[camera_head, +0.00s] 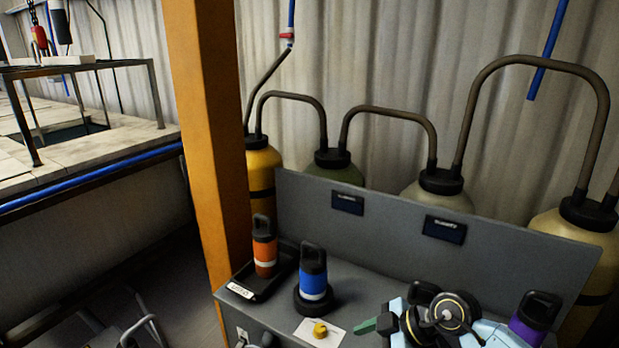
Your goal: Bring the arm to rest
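At the bottom right, a black and pale-blue mechanism with a round gold-ringed part looks like my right arm and gripper (385,323). It is low over or at the front of the grey bench (385,285), right of a blue bottle. A green tip points left from it. I cannot make out two separate fingers, so its opening is unclear, and no held thing can be made out. My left gripper is not visible.
An orange bottle (264,250) stands in a black tray, a blue bottle (313,275) on a round black base. A yellow knob (320,330) lies on a white card. A purple bottle (532,318) is far right. An orange post (205,130) rises left; gas cylinders (437,190) stand behind.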

